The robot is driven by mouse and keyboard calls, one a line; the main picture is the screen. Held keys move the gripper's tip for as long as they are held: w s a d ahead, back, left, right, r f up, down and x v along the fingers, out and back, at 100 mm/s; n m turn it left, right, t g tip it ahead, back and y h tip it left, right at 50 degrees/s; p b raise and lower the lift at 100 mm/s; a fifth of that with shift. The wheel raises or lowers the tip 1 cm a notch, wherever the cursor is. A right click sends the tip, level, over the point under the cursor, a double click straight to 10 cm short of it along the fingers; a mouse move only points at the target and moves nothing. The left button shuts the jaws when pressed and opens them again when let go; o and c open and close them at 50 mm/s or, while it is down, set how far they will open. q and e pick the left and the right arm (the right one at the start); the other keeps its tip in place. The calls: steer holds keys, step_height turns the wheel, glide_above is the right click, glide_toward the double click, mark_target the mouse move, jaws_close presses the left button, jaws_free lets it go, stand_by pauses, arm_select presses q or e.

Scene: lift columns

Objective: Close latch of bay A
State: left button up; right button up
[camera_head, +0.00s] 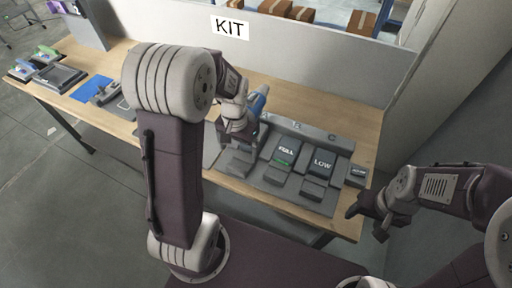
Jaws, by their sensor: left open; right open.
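A grey dock (300,203) with several bays stands on the wooden table. My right gripper (362,207) is open and empty, off the table's front right edge.
A dark pack marked FULL (286,149) sits in bay B and one marked LOW (322,162) in bay C. A small dark block (357,174) is at right. A blue mat (92,88) and grey devices lie left. A low wall with a KIT sign (230,27) closes the back.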

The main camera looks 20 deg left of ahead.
mark_target(236, 168)
arm_select(q)
steer(key=s, duration=0.1)
steer(key=s+a, duration=0.1)
steer(key=shift+s+a+r, duration=0.25)
steer(key=shift+s, duration=0.15)
steer(key=f, duration=0.5)
steer(key=w+f, duration=0.1)
steer(key=f, duration=0.1)
steer(key=shift+d+f, duration=0.25)
steer(key=shift+f, duration=0.15)
steer(key=shift+s+f, duration=0.2)
steer(key=shift+f, duration=0.35)
steer(key=shift+w, duration=0.15)
steer(key=shift+c, duration=0.9)
jaws_close()
steer(key=shift+w+r, duration=0.15)
steer(key=shift+w, duration=1.45)
steer(key=shift+s, duration=0.1)
steer(key=shift+c, duration=0.6)
jaws_free()
steer(key=o, duration=0.3)
steer(key=shift+s, duration=0.1)
steer(key=shift+d, duration=0.1)
arm_select(e)
steer(key=shift+a+r, duration=0.3)
steer(key=shift+r, duration=0.35)
